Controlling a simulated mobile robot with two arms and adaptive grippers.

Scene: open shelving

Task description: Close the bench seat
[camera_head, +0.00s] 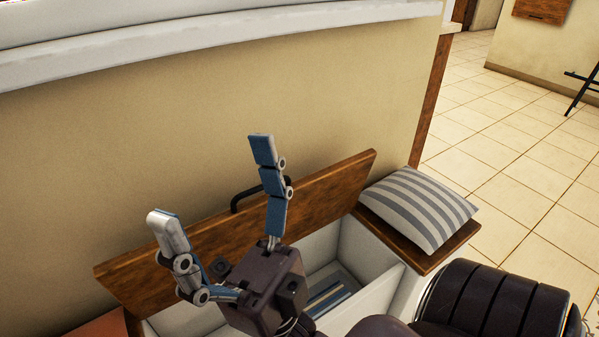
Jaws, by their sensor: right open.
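The bench seat lid (325,192) is a brown wooden panel. It stands raised and tilted back toward the beige wall, with a dark handle (237,199) on its far side. The white bench box (379,290) below is open, and a striped blue and white item (328,297) lies inside. My right gripper (211,178) is open and empty, with its fingers spread upward in front of the lid. It hides part of the lid and the box. I cannot tell whether it touches the lid. My left gripper is not in view.
A grey and white striped cushion (418,209) lies on the bench's fixed wooden end at the right. The beige wall (200,135) with a white ledge (230,38) rises behind the bench. A reddish-brown surface (98,329) shows at the lower left.

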